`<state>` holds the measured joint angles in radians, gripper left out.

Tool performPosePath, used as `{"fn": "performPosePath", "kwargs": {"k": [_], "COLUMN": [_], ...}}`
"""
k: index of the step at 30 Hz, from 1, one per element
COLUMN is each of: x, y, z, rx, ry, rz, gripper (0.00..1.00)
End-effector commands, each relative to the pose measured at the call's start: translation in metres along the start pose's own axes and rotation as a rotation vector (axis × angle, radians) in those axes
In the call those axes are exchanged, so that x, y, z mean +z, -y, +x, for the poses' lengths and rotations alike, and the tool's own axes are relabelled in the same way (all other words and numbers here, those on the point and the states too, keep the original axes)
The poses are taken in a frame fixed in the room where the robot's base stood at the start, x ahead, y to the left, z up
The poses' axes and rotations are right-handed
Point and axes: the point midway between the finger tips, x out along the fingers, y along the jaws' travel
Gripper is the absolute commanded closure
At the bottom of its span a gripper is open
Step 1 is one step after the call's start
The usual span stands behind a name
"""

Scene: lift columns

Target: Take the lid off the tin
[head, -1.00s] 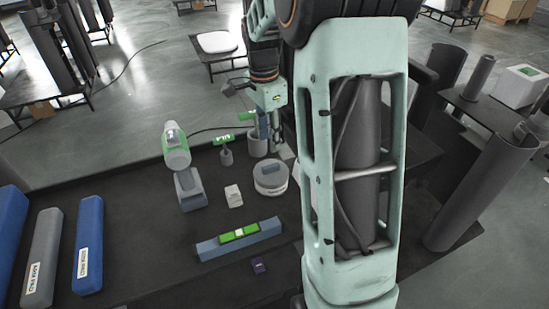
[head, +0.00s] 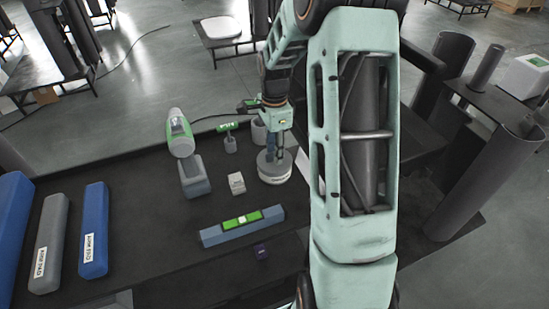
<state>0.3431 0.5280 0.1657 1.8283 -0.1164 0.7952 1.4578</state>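The tin (head: 275,178) is a low, round, light grey container with a darker lid on top. It stands on the dark table in the head view, left of my large arm link. My gripper (head: 273,153) points down directly over the tin, its fingertips at the raised part of the lid. The fingers are small and partly merge with the lid's handle. I cannot tell whether they touch or close on it.
A small light block (head: 236,184), a spirit level (head: 242,227) and a dark purple cube (head: 261,251) lie nearby. A green-and-white tool (head: 181,137) on a grey stand is to the left. Blue and grey bars (head: 94,230) lie at far left. A grey cup stands behind the tin.

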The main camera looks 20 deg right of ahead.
Motion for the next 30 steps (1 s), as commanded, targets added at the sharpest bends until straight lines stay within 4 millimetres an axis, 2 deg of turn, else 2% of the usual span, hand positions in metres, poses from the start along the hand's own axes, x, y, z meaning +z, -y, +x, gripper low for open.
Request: {"fn": "performPosePath", "kwargs": {"k": [8,18,30], "x": [0.0000,0.0002,0.0001], "y": [0.0001,0.0001,0.0004], "z": [0.0051,0.0048,0.0019], "rx": [-0.001,-0.001,-0.001], "ry": [0.000,0.000,-0.001], "rz": [-0.001,-0.001,-0.001], "gripper": [0.67,1.00,1.00]}}
